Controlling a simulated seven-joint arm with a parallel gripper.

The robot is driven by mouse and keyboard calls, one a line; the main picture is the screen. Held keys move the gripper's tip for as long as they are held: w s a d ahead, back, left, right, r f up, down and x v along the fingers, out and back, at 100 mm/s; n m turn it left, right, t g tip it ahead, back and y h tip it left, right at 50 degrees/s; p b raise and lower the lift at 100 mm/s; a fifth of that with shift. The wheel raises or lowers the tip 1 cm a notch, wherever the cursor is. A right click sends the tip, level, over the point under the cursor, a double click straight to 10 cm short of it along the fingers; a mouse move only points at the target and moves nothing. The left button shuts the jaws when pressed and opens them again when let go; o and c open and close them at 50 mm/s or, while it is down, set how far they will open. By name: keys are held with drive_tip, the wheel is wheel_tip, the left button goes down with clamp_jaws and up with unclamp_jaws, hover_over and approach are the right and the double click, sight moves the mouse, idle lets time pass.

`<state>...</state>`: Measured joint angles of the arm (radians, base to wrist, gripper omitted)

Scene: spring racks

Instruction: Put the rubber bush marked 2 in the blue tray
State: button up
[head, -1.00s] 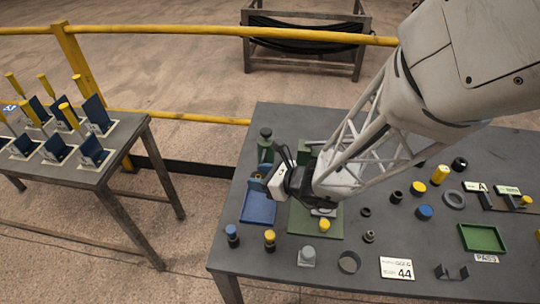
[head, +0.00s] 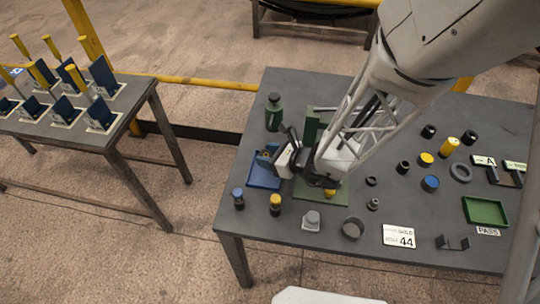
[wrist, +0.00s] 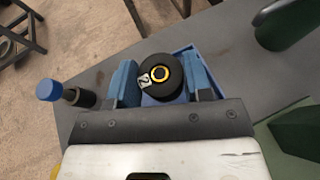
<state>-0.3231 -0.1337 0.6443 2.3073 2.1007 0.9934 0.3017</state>
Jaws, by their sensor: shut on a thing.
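The rubber bush (wrist: 163,76) is a black round piece with a yellow ring and a white label reading 2. My gripper (wrist: 163,80) is shut on it, one blue finger on each side in the wrist view. The blue tray (head: 262,179) lies on the dark table, left of the green mat. Its blue rim (wrist: 184,52) shows behind and below the bush in the wrist view. In the head view my gripper (head: 269,155) is over the back part of the tray. The gap between bush and tray floor cannot be told.
A dark green bottle (head: 273,113) stands behind the tray. A blue-capped piece (head: 238,198) and a yellow-capped piece (head: 275,204) stand in front of it. A green upright (head: 312,126) rises beside my gripper. A green tray (head: 485,211) lies far right.

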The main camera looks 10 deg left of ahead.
drive_tip(key=shift+f, duration=0.1)
drive_tip(key=shift+f, duration=2)
drive_tip(key=shift+f, duration=0.15)
drive_tip(key=o, duration=0.9)
drive_tip(key=shift+s+d+r, duration=0.2)
drive_tip(key=shift+d+r, duration=0.2)
drive_tip(key=shift+d, duration=0.15)
drive_tip(key=shift+v, duration=5.35)
